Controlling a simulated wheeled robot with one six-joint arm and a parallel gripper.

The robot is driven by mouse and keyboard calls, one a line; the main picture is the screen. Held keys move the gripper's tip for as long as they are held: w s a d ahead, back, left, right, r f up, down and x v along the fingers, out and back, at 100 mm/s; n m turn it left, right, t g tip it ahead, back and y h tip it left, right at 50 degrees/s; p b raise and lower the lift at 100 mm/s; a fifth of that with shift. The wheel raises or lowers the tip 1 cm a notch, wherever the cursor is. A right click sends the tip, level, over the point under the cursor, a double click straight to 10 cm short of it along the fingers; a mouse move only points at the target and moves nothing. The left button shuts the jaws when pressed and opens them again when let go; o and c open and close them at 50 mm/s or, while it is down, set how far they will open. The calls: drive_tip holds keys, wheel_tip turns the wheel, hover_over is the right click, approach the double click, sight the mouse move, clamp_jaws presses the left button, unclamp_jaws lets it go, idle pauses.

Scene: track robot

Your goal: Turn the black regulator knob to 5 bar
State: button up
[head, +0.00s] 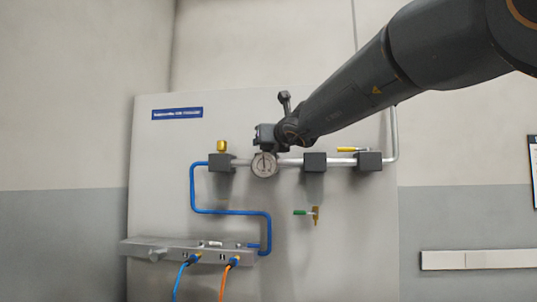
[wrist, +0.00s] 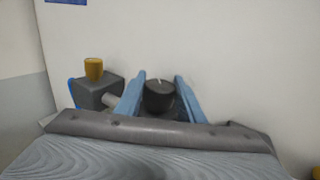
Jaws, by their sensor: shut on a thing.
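The black regulator knob (wrist: 159,95) shows in the wrist view, with a short white mark on its top. My gripper (wrist: 158,90) has one blue-grey finger on each side of the knob and is shut on it. In the head view my gripper (head: 265,137) is above the round pressure gauge (head: 264,165), and my gripper and wrist hide the knob there. The gauge's needle looks close to upright, but its numbers are too small to read.
The grey panel (head: 160,190) carries a horizontal pipe with dark blocks (head: 315,162), a brass cap (head: 222,146), a yellow-handled valve (head: 347,149) and a green-handled valve (head: 300,212). A blue tube (head: 230,212) runs down to a grey manifold (head: 180,252) with blue and orange hoses.

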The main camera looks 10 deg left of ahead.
drive_tip(key=shift+m+t+h+b, duration=0.5)
drive_tip(key=shift+m+h+b, duration=0.3)
drive_tip(key=shift+b, duration=1.85)
drive_tip(key=o, duration=0.8)
drive_tip(key=shift+c, duration=0.2)
drive_tip(key=shift+s, duration=0.15)
drive_tip(key=b+v, duration=0.1)
drive_tip(key=v, duration=0.6)
drive_tip(key=shift+s, duration=0.25)
drive_tip(key=shift+d, duration=0.25)
